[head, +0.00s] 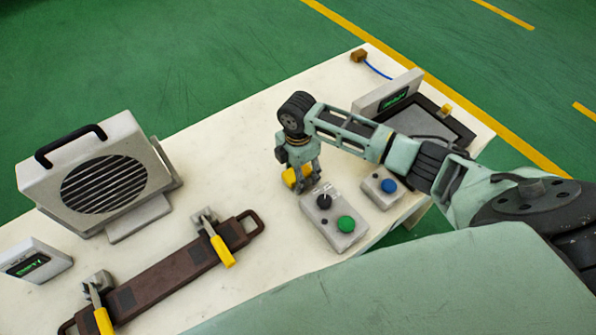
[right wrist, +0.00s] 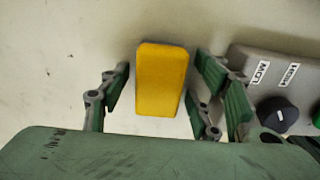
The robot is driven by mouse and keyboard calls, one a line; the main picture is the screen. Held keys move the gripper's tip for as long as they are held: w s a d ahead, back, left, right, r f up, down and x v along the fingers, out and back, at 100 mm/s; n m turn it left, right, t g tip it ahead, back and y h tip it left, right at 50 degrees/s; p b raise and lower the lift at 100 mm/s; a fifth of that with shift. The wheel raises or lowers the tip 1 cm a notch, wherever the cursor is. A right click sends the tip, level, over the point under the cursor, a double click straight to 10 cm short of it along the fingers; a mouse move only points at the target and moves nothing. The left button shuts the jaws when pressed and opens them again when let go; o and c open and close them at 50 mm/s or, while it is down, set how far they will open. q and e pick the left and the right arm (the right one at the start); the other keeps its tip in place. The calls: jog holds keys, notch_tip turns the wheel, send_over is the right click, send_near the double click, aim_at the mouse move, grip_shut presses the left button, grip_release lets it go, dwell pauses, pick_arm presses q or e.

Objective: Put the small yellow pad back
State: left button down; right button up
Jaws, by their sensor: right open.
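The small yellow pad (head: 288,178) lies on the pale table top, just left of the grey box with the black knob. In the right wrist view the yellow pad (right wrist: 161,80) stands out between my spread fingers. My right gripper (head: 304,177) points down over the pad and partly hides it in the head view. In the right wrist view my right gripper (right wrist: 163,80) is open, with a gap between the fingers and the pad on both sides. My left gripper is not in view.
A control box (head: 334,218) with a black knob and green button sits close right of the pad. A blue-button box (head: 382,186), a dark tray (head: 457,127) and a grey display unit (head: 387,93) stand farther right. A fan unit (head: 93,174) and brown clamped mould (head: 168,277) are left.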

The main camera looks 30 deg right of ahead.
notch_tip(320, 180, up, 12)
jog(key=b, duration=0.1)
jog(key=shift+b, duration=0.35)
dwell(0.4)
